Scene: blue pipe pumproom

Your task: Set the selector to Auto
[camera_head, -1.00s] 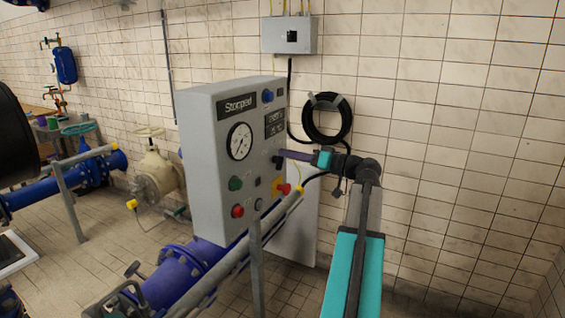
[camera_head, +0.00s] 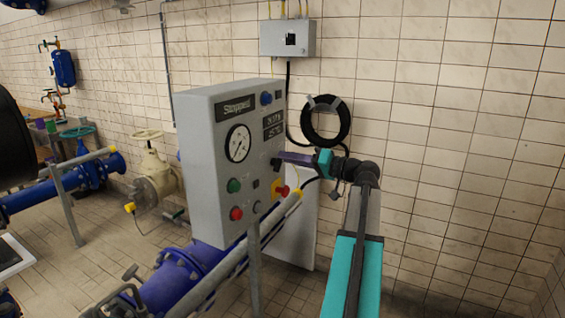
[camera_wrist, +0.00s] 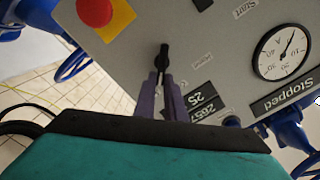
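The grey control panel (camera_head: 205,190) stands in the middle of the head view, with a "Stopped" display (camera_head: 238,107) at its top. The selector (camera_wrist: 162,57) is a small black knob on the panel face in the wrist view, where the panel appears upside down. In the head view the selector (camera_head: 276,163) is a small dark shape, its setting unreadable. My gripper (camera_wrist: 162,80) has its two purple fingers close together at the knob's near end. I cannot tell whether they touch or grip it. In the head view my gripper (camera_head: 282,156) reaches the panel from the right.
A red emergency button on a yellow plate (camera_wrist: 100,15) sits beside the selector. A gauge (camera_head: 237,143), a green button (camera_head: 234,185) and a red button (camera_head: 236,213) are on the panel. A grey rail (camera_head: 254,262) runs in front. A cable coil (camera_head: 309,118) hangs behind on the wall.

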